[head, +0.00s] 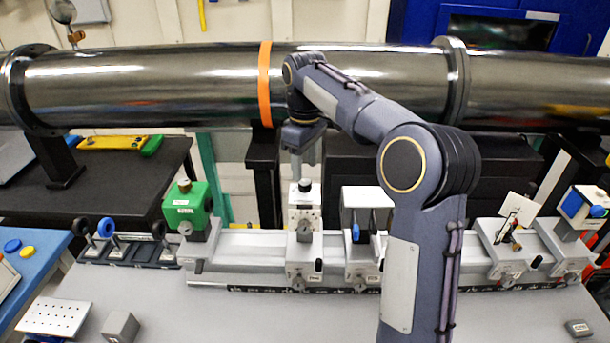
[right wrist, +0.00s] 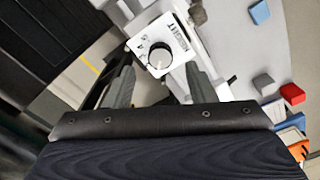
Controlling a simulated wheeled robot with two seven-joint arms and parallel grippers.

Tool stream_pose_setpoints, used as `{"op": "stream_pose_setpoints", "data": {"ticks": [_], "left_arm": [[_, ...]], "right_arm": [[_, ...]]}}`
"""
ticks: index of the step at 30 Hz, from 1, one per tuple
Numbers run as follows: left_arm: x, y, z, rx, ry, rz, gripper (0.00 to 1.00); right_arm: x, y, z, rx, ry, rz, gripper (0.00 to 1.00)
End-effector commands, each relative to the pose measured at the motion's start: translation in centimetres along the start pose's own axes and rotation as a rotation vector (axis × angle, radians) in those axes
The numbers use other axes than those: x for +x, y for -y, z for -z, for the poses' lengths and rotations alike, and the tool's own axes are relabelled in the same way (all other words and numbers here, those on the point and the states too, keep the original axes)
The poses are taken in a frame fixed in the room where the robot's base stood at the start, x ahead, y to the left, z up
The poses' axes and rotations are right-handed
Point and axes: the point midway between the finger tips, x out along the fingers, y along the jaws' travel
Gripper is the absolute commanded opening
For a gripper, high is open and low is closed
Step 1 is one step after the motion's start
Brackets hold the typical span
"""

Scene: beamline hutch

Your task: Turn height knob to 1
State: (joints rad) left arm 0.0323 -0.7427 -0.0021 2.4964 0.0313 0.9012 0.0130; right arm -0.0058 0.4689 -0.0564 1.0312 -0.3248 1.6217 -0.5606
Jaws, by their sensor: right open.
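The height knob (right wrist: 160,57) is a round light knob with a dark rim on a white plate marked HEIGHT (right wrist: 172,38) in the right wrist view. In the head view the knob (head: 305,186) sits dark on top of a white post mount (head: 304,212) on the rail. My right gripper (head: 302,172) points down just above it. In the right wrist view its open fingers (right wrist: 160,78) stand on either side of the knob with gaps, apparently not touching. The pointer's exact setting is too small to read. My left gripper is not in view.
The mount stands on a long rail (head: 260,243) with a green unit (head: 187,208) to the left and a white-framed holder (head: 365,200) close on the right. A large steel pipe (head: 150,85) runs behind. The grey bench (head: 230,315) in front is mostly clear.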

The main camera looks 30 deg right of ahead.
Motion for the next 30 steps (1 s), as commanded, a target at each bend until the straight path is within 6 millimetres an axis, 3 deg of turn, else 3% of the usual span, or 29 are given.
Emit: {"op": "stream_pose_setpoints", "data": {"ticks": [3, 9, 25, 30], "left_arm": [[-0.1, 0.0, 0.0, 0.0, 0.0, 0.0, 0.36], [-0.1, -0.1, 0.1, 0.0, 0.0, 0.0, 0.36], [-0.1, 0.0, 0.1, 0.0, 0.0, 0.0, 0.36], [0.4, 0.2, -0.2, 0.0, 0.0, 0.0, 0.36]], "right_arm": [[-2.0, 0.0, 0.1, -0.001, -0.003, -0.002, 0.5], [-3.5, 0.0, 0.0, -0.001, -0.001, 0.0, 0.5], [-3.6, 0.1, -0.1, 0.0, -0.002, 0.0, 0.5], [-3.6, 1.4, -2.2, 0.041, -0.057, 0.01, 0.5]]}}
